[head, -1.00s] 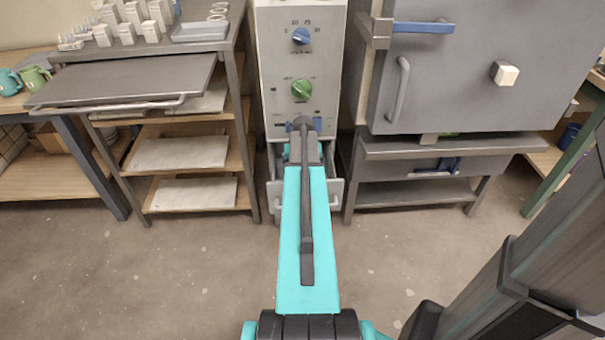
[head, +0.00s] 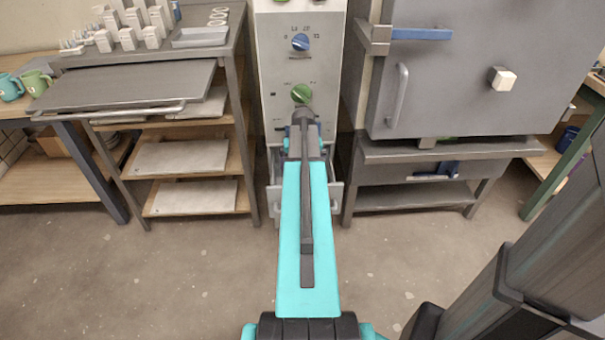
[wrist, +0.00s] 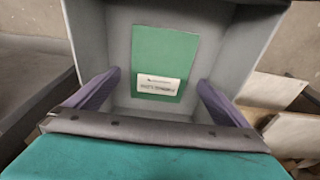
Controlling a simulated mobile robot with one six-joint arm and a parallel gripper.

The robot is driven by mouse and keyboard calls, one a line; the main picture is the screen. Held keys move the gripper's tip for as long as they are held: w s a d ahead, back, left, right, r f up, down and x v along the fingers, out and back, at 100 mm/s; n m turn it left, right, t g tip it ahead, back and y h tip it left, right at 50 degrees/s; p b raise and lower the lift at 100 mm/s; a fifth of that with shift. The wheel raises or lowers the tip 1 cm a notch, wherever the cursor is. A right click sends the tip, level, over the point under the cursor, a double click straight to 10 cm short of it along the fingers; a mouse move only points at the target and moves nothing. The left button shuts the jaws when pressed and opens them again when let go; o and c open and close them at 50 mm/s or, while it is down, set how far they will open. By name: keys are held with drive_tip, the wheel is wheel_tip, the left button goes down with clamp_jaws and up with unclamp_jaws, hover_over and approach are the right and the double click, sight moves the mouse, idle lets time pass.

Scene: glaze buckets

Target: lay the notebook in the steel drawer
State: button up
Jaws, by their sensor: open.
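The green notebook (wrist: 165,60) with a white label lies inside the grey steel drawer (wrist: 105,30), apparently flat on its floor. In the head view the open drawer (head: 337,188) shows on both sides of my arm, below the control panel. My gripper (wrist: 158,82) is open over the drawer. Its purple fingers stand wide apart, left and right of the notebook, with clear gaps between them and it. In the head view my arm hides the notebook and the fingers.
The control cabinet (head: 270,70) with blue and green knobs stands above the drawer. A shelf rack (head: 245,110) is on the left and a grey kiln (head: 450,85) on its stand is on the right. The floor in front (head: 180,270) is clear.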

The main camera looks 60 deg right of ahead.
wheel_tip(320, 180, up, 7)
drive_tip(key=p, duration=0.1)
drive_tip(key=shift+s+a, duration=0.3)
drive_tip(key=shift+a, duration=0.15)
idle(0.5)
